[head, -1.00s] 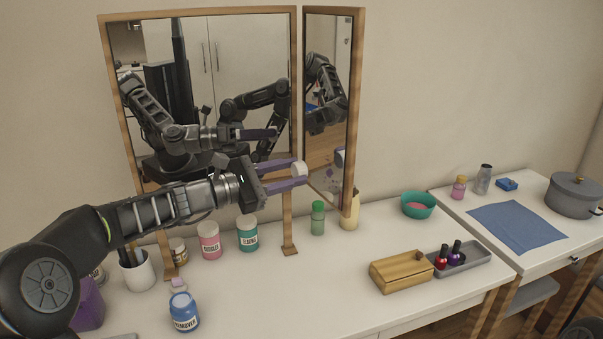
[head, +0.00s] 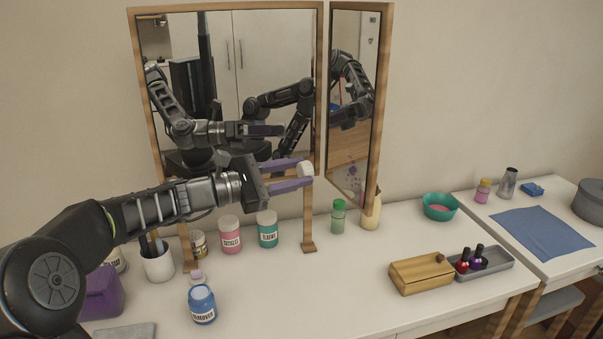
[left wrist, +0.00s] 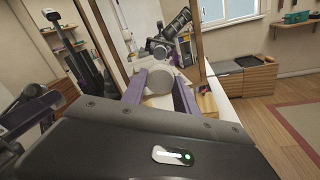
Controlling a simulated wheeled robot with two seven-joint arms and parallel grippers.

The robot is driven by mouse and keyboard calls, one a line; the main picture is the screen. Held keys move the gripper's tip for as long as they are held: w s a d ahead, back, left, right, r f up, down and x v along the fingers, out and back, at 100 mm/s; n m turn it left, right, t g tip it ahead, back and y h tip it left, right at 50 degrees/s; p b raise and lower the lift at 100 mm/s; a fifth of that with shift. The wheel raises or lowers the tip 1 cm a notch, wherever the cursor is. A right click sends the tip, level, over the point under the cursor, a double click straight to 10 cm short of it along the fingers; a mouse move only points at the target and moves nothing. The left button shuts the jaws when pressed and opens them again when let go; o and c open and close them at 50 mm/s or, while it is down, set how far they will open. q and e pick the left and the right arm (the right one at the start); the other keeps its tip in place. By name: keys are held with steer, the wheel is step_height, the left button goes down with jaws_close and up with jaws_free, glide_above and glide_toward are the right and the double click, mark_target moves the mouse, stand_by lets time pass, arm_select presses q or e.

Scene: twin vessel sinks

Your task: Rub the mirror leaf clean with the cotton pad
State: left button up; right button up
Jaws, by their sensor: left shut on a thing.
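The mirror leaf (head: 354,90) is the narrow wood-framed panel hinged at the right of the large mirror. Small purplish smudges (head: 352,171) show low on its glass. My left gripper (head: 306,172) is shut on the white round cotton pad (head: 305,169), which sits between its purple fingertips. The pad is in front of the large mirror's lower right corner, left of the leaf and apart from its glass in the picture. The pad (left wrist: 161,82) also shows between the fingers in the left wrist view. My right gripper shows only as a reflection, if at all.
Jars (head: 231,235), a green-capped bottle (head: 338,216) and a cream bottle (head: 371,212) stand below the mirrors. A blue remover jar (head: 202,304) is nearer. A wooden box (head: 420,275) and grey tray (head: 497,264) lie right. The counter's front middle is clear.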

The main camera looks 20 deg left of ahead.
mark_target(354, 173)
arm_select(q)
steer(key=shift+d, duration=0.1)
stand_by(0.5)
steer(key=x, duration=0.4)
steer(key=f+x, duration=0.1)
steer(key=x, duration=0.1)
steer(key=shift+w+d, duration=0.1)
steer(key=shift+w, duration=0.15)
steer(key=shift+x, duration=1.15)
stand_by(0.6)
steer(key=shift+s+d+f+b, duration=0.2)
steer(key=shift+s+d+b, duration=0.6)
steer(key=shift+b, duration=0.3)
steer(key=shift+s+d+b, duration=0.1)
steer(key=shift+s+b, duration=0.2)
steer(key=shift+s, duration=0.05)
steer(key=shift+s+d+r, duration=0.15)
steer(key=shift+s+d, duration=0.05)
